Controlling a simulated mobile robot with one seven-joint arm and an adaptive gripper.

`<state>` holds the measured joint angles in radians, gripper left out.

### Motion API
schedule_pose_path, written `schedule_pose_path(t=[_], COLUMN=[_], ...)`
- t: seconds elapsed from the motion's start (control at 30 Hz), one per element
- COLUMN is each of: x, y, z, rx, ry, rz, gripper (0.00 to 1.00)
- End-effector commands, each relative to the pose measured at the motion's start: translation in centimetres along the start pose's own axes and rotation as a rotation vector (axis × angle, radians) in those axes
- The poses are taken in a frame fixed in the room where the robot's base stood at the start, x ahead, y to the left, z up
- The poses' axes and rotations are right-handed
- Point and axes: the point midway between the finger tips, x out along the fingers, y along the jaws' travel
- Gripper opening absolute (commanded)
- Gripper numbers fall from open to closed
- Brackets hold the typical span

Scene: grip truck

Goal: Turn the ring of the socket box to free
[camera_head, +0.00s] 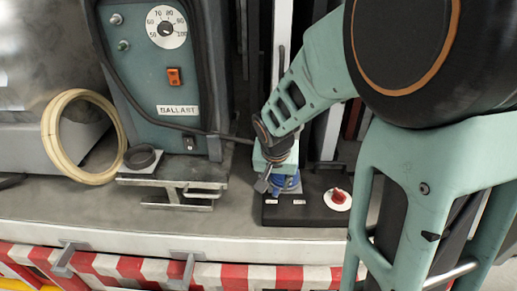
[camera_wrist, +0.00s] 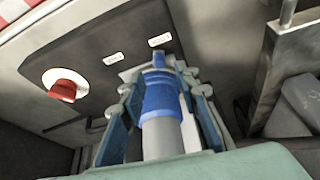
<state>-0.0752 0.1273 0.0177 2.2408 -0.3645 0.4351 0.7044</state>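The socket box (camera_head: 310,212) is a dark, low box on the bench edge. It carries a blue ring (camera_head: 287,183), a red knob (camera_head: 338,196) on a white disc, and two small white labels. In the wrist view the blue ring (camera_wrist: 160,95) sits around a grey cylindrical part (camera_wrist: 162,138). My gripper (camera_head: 277,172) points down at the ring. In the wrist view my gripper (camera_wrist: 160,80) has one finger on each side of the ring, very close to it. I cannot tell whether the fingers press on it. The red knob (camera_wrist: 64,85) is at the left there.
A teal ballast unit (camera_head: 165,85) with a dial and orange switch stands behind left. A cream hose coil (camera_head: 85,135), a black ring (camera_head: 142,158) and a metal bracket (camera_head: 178,190) lie further left. A red-and-white striped rail (camera_head: 200,274) runs along the front. Upright bars stand close behind the box.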

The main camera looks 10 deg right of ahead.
Motion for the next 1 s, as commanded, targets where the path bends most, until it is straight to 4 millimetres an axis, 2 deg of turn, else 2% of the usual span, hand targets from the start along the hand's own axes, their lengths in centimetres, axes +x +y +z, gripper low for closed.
schedule_pose_path(t=[0.03, 0.23, 0.4, 0.67, 0.93, 1.0], x=[1.5, 4.2, 5.0, 5.0, 5.0, 5.0], y=[0.0, 0.1, 0.1, 0.0, 0.0, 0.0], z=[0.2, 0.1, -0.1, -0.1, -0.1, -0.1], rx=[0.0, 0.001, 0.001, 0.001, 0.0, 0.0], ry=[-0.001, -0.001, 0.001, 0.001, 0.001, 0.001], rz=[0.001, 0.001, 0.001, 0.0, 0.0, 0.0], gripper=[0.3, 0.3, 0.3, 0.3, 0.01, 0.0])
